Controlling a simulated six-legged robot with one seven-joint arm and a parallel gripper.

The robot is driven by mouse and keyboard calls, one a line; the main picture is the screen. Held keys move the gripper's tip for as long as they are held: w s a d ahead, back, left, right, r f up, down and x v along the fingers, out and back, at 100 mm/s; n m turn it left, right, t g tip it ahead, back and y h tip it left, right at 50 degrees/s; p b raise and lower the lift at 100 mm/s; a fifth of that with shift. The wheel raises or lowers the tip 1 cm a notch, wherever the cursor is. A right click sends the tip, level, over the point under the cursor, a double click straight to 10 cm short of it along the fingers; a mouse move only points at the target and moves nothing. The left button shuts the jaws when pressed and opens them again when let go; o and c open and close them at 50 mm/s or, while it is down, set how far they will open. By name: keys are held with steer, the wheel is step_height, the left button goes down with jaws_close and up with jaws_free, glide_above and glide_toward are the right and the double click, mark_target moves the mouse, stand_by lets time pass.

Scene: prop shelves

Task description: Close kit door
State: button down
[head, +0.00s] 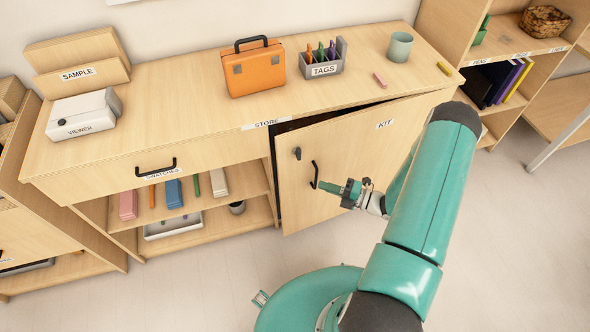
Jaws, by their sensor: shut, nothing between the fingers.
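The kit door (345,153) is a light wooden cabinet door labelled KIT, at the right of the wooden cabinet. It stands slightly ajar, with a dark gap along its top and left edge. It has a black vertical handle (314,175) and a small dark latch (297,153) near its left edge. My gripper (322,186) is shut and empty, with its tip close to the handle's lower part. I cannot tell whether it touches the handle or the door. The inside behind the door is mostly hidden.
The cabinet top (185,95) bears an orange case (255,70), a TAGS holder (322,68), a grey cup (400,46) and a white VIEWER box (82,115). An open shelf (240,220) lies left of the door. Another shelf unit (530,45) stands at right. The floor (490,240) is clear.

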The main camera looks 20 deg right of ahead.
steer(key=shift+w+d+x, duration=0.3)
steer(key=shift+w+x, duration=0.05)
steer(key=shift+x, duration=1.65)
steer(key=shift+w+d+x, duration=0.3)
steer(key=shift+w+x, duration=0.1)
steer(key=shift+x, duration=1.65)
steer(key=shift+w+d+x, duration=0.3)
steer(key=shift+w+x, duration=0.05)
steer(key=shift+x, duration=1.65)
steer(key=shift+w, duration=0.1)
